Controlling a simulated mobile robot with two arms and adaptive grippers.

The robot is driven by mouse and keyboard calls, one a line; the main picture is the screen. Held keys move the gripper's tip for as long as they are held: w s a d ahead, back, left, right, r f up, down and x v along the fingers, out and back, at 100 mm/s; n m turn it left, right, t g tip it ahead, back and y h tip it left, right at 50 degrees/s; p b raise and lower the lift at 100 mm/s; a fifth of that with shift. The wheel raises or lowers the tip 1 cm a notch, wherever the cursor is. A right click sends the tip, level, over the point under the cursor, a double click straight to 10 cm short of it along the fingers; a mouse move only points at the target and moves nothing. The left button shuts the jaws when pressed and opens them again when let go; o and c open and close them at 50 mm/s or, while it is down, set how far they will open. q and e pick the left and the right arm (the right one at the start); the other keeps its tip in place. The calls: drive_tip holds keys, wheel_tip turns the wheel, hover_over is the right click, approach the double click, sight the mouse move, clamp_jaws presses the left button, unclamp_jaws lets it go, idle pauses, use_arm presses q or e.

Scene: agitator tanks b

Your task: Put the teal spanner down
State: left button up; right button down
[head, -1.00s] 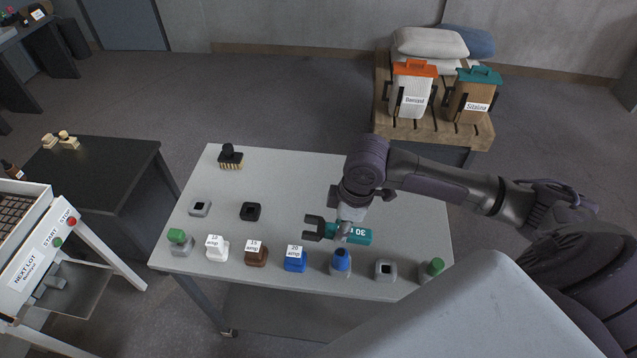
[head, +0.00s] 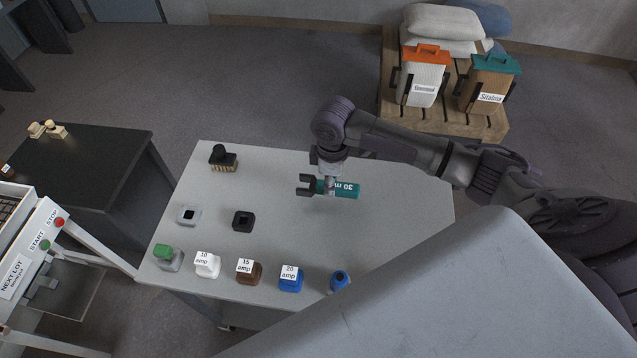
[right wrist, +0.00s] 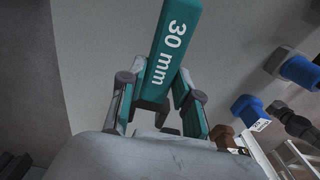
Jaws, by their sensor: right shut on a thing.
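The teal spanner (head: 345,189) has a dark open-ended jaw at its left end and a "30 mm" label on its handle. My right gripper (head: 328,186) is shut on its handle, over the light grey table (head: 290,217). In the right wrist view the teal spanner (right wrist: 173,45) sits between the two fingers of the right gripper (right wrist: 158,105). I cannot tell whether the spanner touches the table top. My left gripper is not in view.
A brush (head: 222,158) stands at the table's back left. Grey (head: 188,215) and black (head: 243,221) square sockets lie at left. Along the front edge stand a green-topped block (head: 168,258), white (head: 207,265), brown (head: 249,272) and blue (head: 290,279) amp-labelled blocks. The table's right part is clear.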

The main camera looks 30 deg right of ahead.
sight(319, 186)
drive_tip(key=w+f, duration=0.1)
drive_tip(key=w, duration=0.2)
drive_tip(key=w+f, duration=0.1)
drive_tip(key=shift+w+a+f, duration=0.25)
drive_tip(key=shift+a+f, duration=0.1)
drive_tip(key=shift+f+p, duration=0.3)
drive_tip(key=shift+f, duration=0.2)
wheel_tip(319, 186, down, 2)
drive_tip(key=shift+a+f, duration=0.1)
drive_tip(key=shift+f, duration=0.1)
drive_tip(key=shift+f+p, duration=0.3)
drive_tip(key=shift+f, duration=0.05)
drive_tip(key=c, duration=0.8)
unclamp_jaws()
drive_tip(key=shift+f, duration=0.1)
use_arm(q)
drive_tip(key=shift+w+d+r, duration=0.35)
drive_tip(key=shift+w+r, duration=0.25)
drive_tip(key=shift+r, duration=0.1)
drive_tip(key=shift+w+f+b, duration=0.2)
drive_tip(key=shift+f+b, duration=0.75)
drive_tip(key=shift+b, duration=0.1)
use_arm(e)
wheel_tip(319, 186, up, 12)
